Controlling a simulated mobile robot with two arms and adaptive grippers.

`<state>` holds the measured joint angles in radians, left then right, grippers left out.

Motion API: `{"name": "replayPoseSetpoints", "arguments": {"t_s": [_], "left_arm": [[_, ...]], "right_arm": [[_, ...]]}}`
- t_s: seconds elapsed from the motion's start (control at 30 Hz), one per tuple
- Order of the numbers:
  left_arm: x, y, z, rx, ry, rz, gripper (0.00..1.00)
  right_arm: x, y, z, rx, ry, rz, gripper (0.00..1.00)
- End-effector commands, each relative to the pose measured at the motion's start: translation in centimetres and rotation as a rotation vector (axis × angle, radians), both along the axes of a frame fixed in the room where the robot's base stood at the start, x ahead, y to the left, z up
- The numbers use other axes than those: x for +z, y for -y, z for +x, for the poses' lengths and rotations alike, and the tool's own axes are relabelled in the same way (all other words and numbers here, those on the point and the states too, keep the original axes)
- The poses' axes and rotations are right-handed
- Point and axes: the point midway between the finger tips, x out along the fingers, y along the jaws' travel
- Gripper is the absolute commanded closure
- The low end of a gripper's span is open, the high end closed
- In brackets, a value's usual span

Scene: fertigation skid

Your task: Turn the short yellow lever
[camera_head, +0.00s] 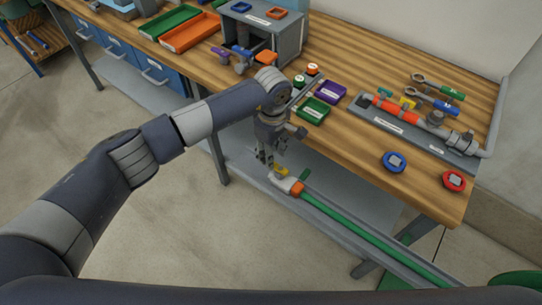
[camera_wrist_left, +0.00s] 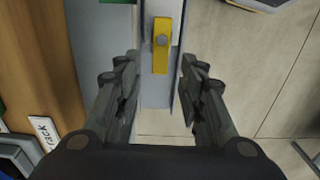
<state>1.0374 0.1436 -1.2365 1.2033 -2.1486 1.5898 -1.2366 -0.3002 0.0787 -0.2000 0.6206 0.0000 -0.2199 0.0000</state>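The short yellow lever (camera_head: 281,171) sits on a pale fitting (camera_head: 284,183) at the near end of a long green pipe, by the table's front edge. In the left wrist view the lever (camera_wrist_left: 160,52) points toward me, with a round grey bolt on it, on a grey-white strip. My left gripper (camera_head: 268,161) is just above and beside the lever in the head view. In the wrist view its fingers (camera_wrist_left: 159,62) are spread apart, with the lever's lower end between or beyond their tips. Contact is not visible. My right gripper is not in view.
The green pipe (camera_head: 360,235) runs along a grey rail with an orange collar (camera_head: 297,189). The wooden table (camera_head: 345,160) holds green (camera_head: 312,111) and purple (camera_head: 330,93) trays, a pipe board (camera_head: 394,125), and blue (camera_head: 394,162) and red (camera_head: 454,181) round parts.

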Motion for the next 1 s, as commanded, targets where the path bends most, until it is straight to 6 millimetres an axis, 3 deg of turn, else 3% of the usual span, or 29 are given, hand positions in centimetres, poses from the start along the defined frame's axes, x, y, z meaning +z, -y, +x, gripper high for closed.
{"name": "replayPoseSetpoints", "arguments": {"t_s": [0.2,0.57,0.73,1.0], "left_arm": [[-2.5,0.0,0.0,0.001,-0.001,0.0,0.63],[-3.0,0.0,0.0,0.001,0.001,-0.001,0.63],[-3.0,0.0,0.0,0.001,0.001,-0.001,1.0],[-3.0,-0.1,0.0,0.007,0.001,0.0,1.0]], "right_arm": [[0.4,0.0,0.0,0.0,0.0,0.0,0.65],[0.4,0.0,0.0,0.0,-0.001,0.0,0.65],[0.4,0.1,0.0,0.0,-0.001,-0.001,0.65],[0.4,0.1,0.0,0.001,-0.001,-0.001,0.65]]}}
